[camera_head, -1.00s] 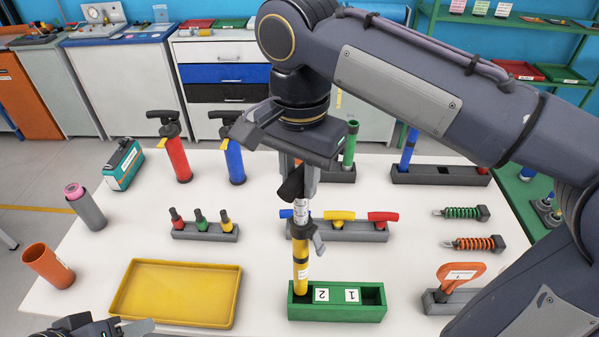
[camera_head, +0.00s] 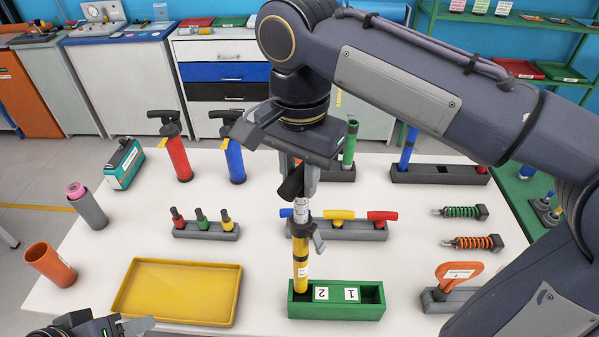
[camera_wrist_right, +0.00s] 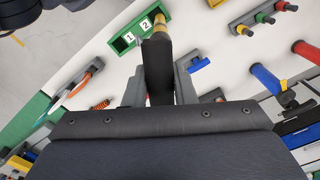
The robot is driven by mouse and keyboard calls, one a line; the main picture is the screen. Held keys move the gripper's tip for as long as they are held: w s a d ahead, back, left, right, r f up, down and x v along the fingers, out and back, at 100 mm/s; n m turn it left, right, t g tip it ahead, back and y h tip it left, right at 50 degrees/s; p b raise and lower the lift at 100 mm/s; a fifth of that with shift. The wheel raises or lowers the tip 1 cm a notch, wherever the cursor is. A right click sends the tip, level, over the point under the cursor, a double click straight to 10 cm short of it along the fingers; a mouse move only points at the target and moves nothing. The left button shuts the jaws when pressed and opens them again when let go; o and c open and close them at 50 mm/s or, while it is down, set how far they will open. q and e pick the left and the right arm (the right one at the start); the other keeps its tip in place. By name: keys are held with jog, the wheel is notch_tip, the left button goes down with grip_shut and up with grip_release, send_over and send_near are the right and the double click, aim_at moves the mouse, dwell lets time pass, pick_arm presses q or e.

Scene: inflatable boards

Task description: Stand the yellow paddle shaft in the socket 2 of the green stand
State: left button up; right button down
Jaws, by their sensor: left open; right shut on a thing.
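The yellow paddle shaft (camera_head: 301,262) is upright, with a dark grip at its top and a white-and-grey section below that. My right gripper (camera_head: 300,185) is shut on the dark grip, which also shows in the right wrist view (camera_wrist_right: 157,65). The green stand (camera_head: 338,311) lies at the table's front, with labels 2 and 1 on top. The shaft's lower end is at the stand's left opening, beside label 2. Its tip is hidden, so I cannot tell how deep it sits. My left gripper (camera_head: 118,327) is open and empty at the bottom left edge, partly cut off.
A yellow tray (camera_head: 178,318) lies left of the stand. A grey rack with coloured handles (camera_head: 350,232) stands behind the shaft. An orange-handled tool (camera_head: 460,272) in a grey holder is to the right. Bare table lies between the tray and the stand.

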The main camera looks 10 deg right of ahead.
pick_arm(q)
jog(key=shift+r+p, duration=0.5)
dwell(2.1)
jog(key=shift+r+p, duration=0.4)
jog(key=shift+r, duration=0.15)
dwell(2.3)
jog(key=shift+r+p, duration=0.15)
jog(key=shift+p, duration=0.15)
dwell(2.0)
